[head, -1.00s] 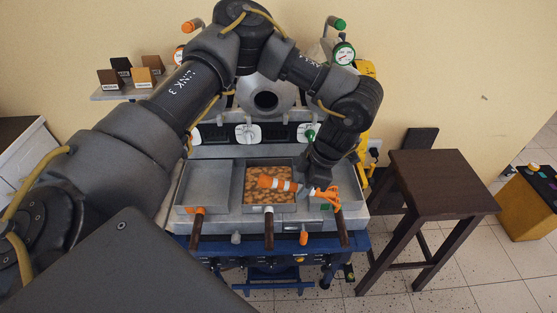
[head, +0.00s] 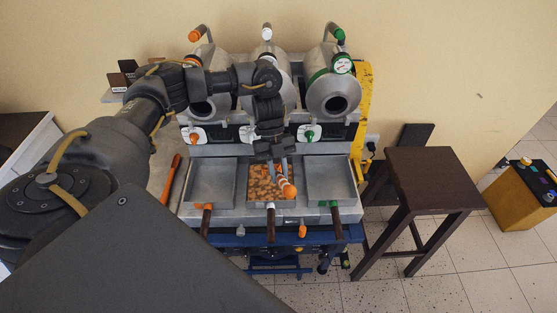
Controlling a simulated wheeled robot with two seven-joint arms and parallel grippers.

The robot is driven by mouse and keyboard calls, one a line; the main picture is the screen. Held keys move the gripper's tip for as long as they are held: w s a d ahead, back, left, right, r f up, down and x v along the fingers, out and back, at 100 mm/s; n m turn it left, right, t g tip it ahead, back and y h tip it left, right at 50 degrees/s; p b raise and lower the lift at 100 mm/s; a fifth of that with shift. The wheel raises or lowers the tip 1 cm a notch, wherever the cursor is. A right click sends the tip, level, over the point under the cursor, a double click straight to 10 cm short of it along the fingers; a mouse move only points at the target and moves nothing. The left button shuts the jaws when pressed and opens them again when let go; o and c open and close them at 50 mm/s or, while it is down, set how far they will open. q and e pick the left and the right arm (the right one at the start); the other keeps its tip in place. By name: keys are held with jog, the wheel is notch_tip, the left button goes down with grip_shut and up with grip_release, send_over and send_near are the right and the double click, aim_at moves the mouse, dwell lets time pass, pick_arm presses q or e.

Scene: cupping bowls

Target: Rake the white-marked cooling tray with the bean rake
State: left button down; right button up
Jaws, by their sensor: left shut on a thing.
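The white-marked cooling tray (head: 293,197) is the middle one of three in the head view. It holds brown beans (head: 258,188), and its dark handle carries a white mark. My left gripper (head: 279,160) is above this tray, shut on the bean rake (head: 287,188). The rake's orange and white striped handle end points toward the front of the tray. Its orange part behind is partly hidden by the gripper, and I cannot tell whether it touches the beans. My right gripper is not in view.
An empty orange-marked tray (head: 191,192) stands on the left and an empty green-marked tray (head: 352,190) on the right. Three metal drums stand behind, the right one (head: 334,95) uncovered. A dark stool (head: 432,178) stands right of the bench. An orange-brown stick (head: 170,180) lies at left.

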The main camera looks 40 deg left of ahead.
pick_arm(q)
jog(key=b, duration=0.8)
send_over(271, 203)
jog(key=w+d, duration=0.1)
jog(key=w, duration=0.1)
jog(key=shift+f, duration=4.3)
jog(key=shift+w+d, duration=0.15)
jog(key=shift+d, duration=0.05)
jog(key=shift+s+a+p, duration=0.4)
jog(key=shift+s+a, duration=0.05)
jog(key=shift+s, duration=0.25)
jog(key=shift+s+a+f, duration=0.1)
jog(key=shift+s+a, duration=0.25)
jog(key=shift+s, duration=0.2)
jog(key=shift+w, duration=0.1)
jog(key=w+d, duration=0.1)
jog(key=w, duration=0.1)
jog(key=w+d, duration=0.2)
jog(key=shift+w+d+b, duration=0.2)
jog(key=shift+d+b, duration=0.05)
jog(key=shift+b, duration=0.15)
